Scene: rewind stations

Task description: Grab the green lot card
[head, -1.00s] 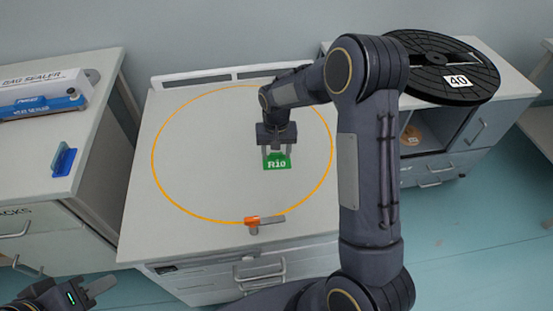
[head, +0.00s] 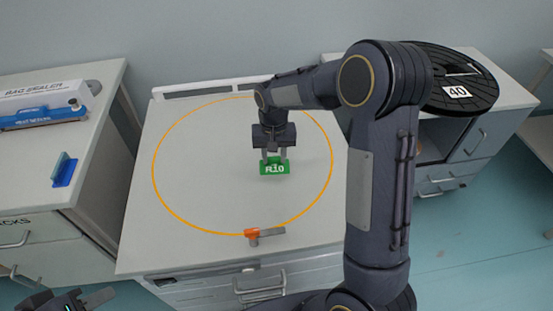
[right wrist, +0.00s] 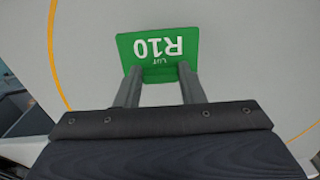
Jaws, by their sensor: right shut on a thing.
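The green lot card (head: 275,169), marked R10, is at the middle of the table inside the orange ring. My right gripper (head: 275,155) is shut on it from above. In the right wrist view the card (right wrist: 157,46) sits between the two fingertips of the right gripper (right wrist: 159,75), with its lettering upside down. I cannot tell whether the card touches the table top.
The table (head: 135,245) carries an orange ring line (head: 153,165) and an orange-and-grey clip-like piece (head: 265,235) at its front. A black reel (head: 455,88) marked 40 lies on the right cabinet. A bag sealer box (head: 40,95) and a blue holder (head: 64,170) are on the left cabinet.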

